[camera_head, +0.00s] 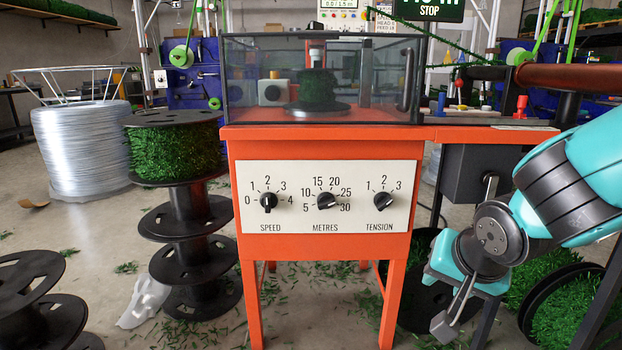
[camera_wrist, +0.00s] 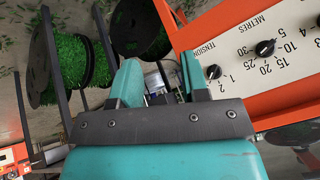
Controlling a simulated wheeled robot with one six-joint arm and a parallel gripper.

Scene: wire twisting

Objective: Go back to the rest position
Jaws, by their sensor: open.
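My gripper (camera_head: 456,305) hangs at the lower right in the head view, at the end of my teal arm. It is in front of and to the right of the orange machine (camera_head: 242,225), below its control panel (camera_head: 325,215). In the wrist view my gripper (camera_wrist: 160,80) shows two teal fingers standing apart, with nothing held between them. The panel's knobs are SPEED (camera_head: 268,201), METRES (camera_head: 327,201) and TENSION (camera_head: 383,201). The TENSION knob (camera_wrist: 213,72) and part of the panel also show in the wrist view, to the right of the fingers.
A clear-walled box (camera_head: 260,85) with a green spool (camera_head: 318,88) inside tops the machine. Black reels (camera_head: 190,220) and a silver wire coil (camera_head: 82,145) stand at left. Green reels (camera_head: 570,310) lie at lower right, near my gripper. Green clippings litter the floor.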

